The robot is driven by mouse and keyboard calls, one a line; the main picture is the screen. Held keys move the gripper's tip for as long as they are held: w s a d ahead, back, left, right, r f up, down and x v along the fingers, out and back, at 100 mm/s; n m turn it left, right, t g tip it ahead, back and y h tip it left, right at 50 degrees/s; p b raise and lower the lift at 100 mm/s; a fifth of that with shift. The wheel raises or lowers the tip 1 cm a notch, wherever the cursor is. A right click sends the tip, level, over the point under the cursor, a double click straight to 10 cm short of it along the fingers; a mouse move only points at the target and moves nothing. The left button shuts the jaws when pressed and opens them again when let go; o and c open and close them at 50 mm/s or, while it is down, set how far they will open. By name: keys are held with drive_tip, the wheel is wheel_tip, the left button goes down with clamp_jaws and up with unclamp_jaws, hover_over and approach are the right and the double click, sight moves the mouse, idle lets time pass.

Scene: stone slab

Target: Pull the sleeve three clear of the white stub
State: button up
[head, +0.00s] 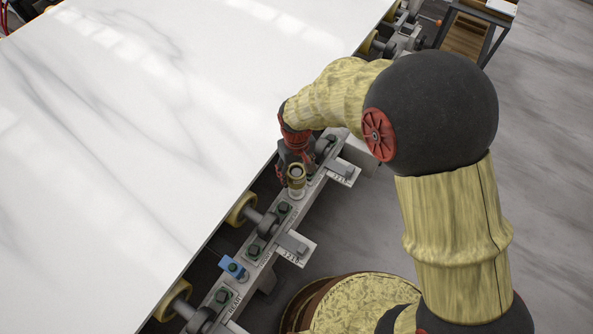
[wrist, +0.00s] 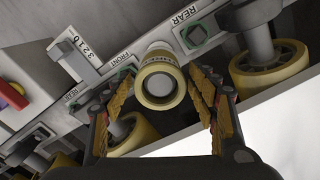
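The sleeve is a tan-yellow ring (head: 296,170) around the upper part of a white stub (head: 297,192) on the rail. In the wrist view I look nearly down on the sleeve (wrist: 142,92), with the stub's pale round end (wrist: 158,84) inside it. My gripper (wrist: 162,78) is open, with one finger on each side of the sleeve and a visible gap on both sides. In the head view my gripper (head: 287,162) is at the sleeve, its fingers partly hidden by the arm.
A grey rail (head: 252,250) with green bolts, labels and side brackets runs diagonally. Yellow rollers (head: 240,209) line it beside the large white slab (head: 130,150). A blue block (head: 233,268) sits further down the rail. Open floor (head: 540,170) lies to the right.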

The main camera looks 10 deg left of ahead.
drive_tip(key=c, duration=1)
drive_tip(key=shift+r, duration=0.2)
drive_tip(key=shift+r+p, duration=2.8)
drive_tip(key=shift+r, duration=0.65)
wheel_tip(320, 180, up, 6)
drive_tip(key=p, duration=0.4)
drive_tip(key=shift+p, duration=0.3)
